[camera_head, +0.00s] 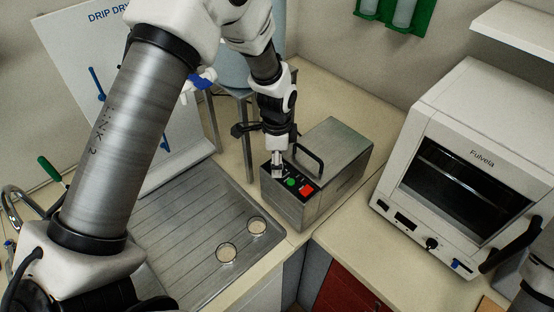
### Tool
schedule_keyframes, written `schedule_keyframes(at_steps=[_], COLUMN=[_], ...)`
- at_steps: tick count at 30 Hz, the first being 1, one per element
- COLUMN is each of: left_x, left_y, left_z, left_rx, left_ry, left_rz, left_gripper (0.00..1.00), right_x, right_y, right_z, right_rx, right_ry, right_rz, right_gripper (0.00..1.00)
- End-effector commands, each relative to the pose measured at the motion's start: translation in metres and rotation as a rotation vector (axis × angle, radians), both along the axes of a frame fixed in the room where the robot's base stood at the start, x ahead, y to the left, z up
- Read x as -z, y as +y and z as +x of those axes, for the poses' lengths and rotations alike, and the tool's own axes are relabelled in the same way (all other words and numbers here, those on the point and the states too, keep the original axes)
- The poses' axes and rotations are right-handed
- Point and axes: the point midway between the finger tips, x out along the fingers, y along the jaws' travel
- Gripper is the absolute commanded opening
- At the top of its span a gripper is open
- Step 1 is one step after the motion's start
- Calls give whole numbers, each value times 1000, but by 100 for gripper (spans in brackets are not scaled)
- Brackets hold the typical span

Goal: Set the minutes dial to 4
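A grey metal box (338,150) with a black top handle stands on the bench corner. Its front panel (306,177) is dark, with a green button (291,182) and a red button (307,191). My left gripper (277,168) points down at the left end of this panel, its fingertips close together at or just above it. The gripper covers that part of the panel, and no minutes dial shows clearly there. I cannot tell whether the fingers hold anything or touch the panel. My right gripper is out of view.
A white oven (461,160) with a black knob (431,243) stands to the right. A steel draining board (190,229) with two small round dishes (227,252) lies left of the box. Bench between box and oven is clear.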

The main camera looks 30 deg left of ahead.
Motion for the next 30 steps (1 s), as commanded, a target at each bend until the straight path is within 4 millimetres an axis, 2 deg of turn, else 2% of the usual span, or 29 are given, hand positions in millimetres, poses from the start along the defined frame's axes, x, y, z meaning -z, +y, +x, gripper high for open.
schedule_keyframes(at_steps=[5,8,18,21,24,30], left_x=[-3,-13,-95,-111,-119,-121], left_y=[0,0,0,1,1,1], left_z=[1,2,1,1,0,0], left_rx=[0,0,-1,-1,-1,-1], left_ry=[-4,-6,-7,-5,-1,0], left_rz=[0,0,-1,-1,0,-1], left_gripper=[59,59,59,59,59,59], right_x=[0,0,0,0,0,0], right_y=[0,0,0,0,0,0], right_z=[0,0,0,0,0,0], right_rx=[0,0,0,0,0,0], right_ry=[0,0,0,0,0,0], right_rz=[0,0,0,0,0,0], right_gripper=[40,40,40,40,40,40])
